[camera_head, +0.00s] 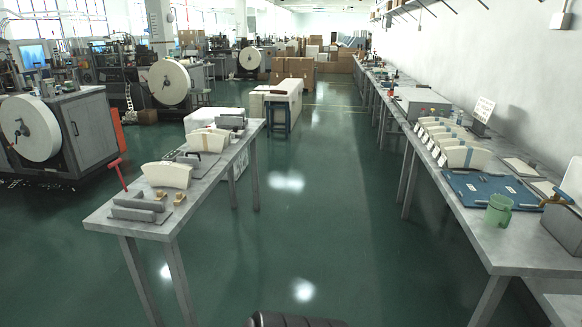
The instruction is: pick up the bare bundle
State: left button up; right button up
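A cream fan-shaped bundle with no visible band (167,176) stands near the front end of the left table (104,222). Behind it on the same table is another cream bundle with a tan band (197,141). Grey metal holder pieces (140,203) and small tan blocks lie in front of the bare bundle. Neither of my grippers shows in the head view, and no gripper is seen at the bundle.
The right table (502,249) holds a row of several cream bundles (464,157), a blue mat (470,188) and a green mug (499,209). A red-handled tool (119,174) stands at the left table's edge. Open green floor lies between the tables.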

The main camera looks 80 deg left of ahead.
aim_at(169, 173)
jog(key=k+u, duration=0.1)
jog(key=u, duration=3.45)
jog(key=i+l+z, duration=0.35)
jog(key=i+z, duration=0.35)
jog(key=i, duration=0.2)
jog(key=i+l, duration=0.1)
jog(key=i, duration=0.45)
jog(key=i+l, duration=0.15)
jog(key=i, duration=0.4)
jog(key=i+l, duration=0.1)
jog(key=i, duration=0.45)
jog(key=i+u, duration=0.25)
jog(key=u, duration=0.25)
jog(key=i+l+u, duration=0.2)
jog(key=u, duration=0.25)
jog(key=i+l+u, duration=0.25)
jog(key=u, duration=0.25)
jog(key=i+l+u, duration=0.15)
jog(key=l+u, duration=0.15)
jog(key=u, duration=0.2)
